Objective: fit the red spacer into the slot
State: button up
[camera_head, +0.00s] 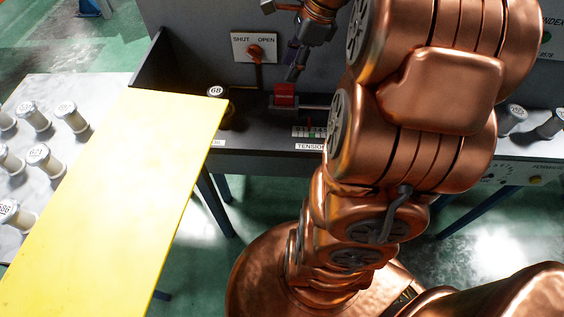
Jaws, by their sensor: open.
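The red spacer (285,94) is a small red block low in the grey machine, touching or very close to a pale horizontal rod on its right. I cannot tell whether it sits in a slot; the slot itself cannot be made out. My gripper (294,71) points down just above the red spacer, its dark fingers close over it. It is open and holds nothing that I can see. My copper arm covers the area right of the spacer.
A yellow board (115,205) covers the left foreground. White-topped spools stand on a pale table (90,90) behind it. A spool marked 68 (215,92) is left of the spacer. A SHUT/OPEN lever (255,52) is on the wall. A tension scale (308,132) lies in front.

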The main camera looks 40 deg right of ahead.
jog(key=s+a+f+n+g+h, duration=0.1)
jog(key=s+a+n, duration=0.3)
jog(key=a+n, duration=0.25)
jog(key=s+a+f+n+g, duration=0.2)
jog(key=s+a+n, duration=0.2)
jog(key=a+n, duration=0.3)
jog(key=s+a+f+n+h, duration=0.1)
jog(key=s+a+n, duration=0.1)
jog(key=s+n, duration=0.3)
jog(key=s+a+f+n+g+h, duration=0.1)
jog(key=s+a+f+n, duration=0.1)
jog(key=s+n, duration=0.3)
jog(key=shift+s+a+f+n, duration=0.15)
jog(key=shift+s+a+n, duration=0.2)
jog(key=shift+s, duration=0.35)
notch_tip(320, 180, up, 9)
jog(key=p, duration=0.9)
